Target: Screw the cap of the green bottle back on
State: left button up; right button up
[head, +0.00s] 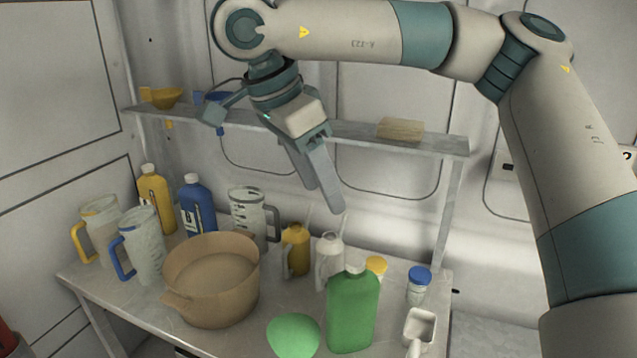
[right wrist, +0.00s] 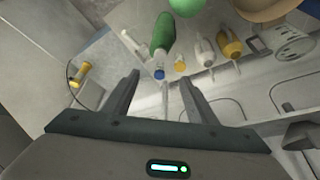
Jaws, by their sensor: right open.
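The green bottle (head: 353,312) stands upright near the front of the table; it also shows in the right wrist view (right wrist: 163,35). I cannot make out clearly whether a cap sits on its neck. A rounded green thing (head: 293,336) lies to its left, partly cut off by the frame edge. A small jar with a blue lid (head: 419,284) stands to its right. My right gripper (head: 331,204) is open and empty, pointing down in the air above and behind the green bottle, well apart from it. My left gripper is not in view.
A tan pot (head: 212,282), a yellow oil bottle (head: 297,250) and a white one (head: 329,260) stand left of the green bottle. A white scoop (head: 420,327) lies on the right. Jugs and bottles crowd the left. A shelf (head: 350,133) runs behind, above the table.

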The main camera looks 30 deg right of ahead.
jog(key=p, duration=0.3)
send_near(354, 261)
jog(key=x, duration=0.7)
jog(key=shift+d+f, duration=0.15)
jog(key=shift+f, duration=0.2)
jog(key=shift+c, duration=0.7)
jog(key=c, duration=1)
jog(key=shift+o, duration=0.2)
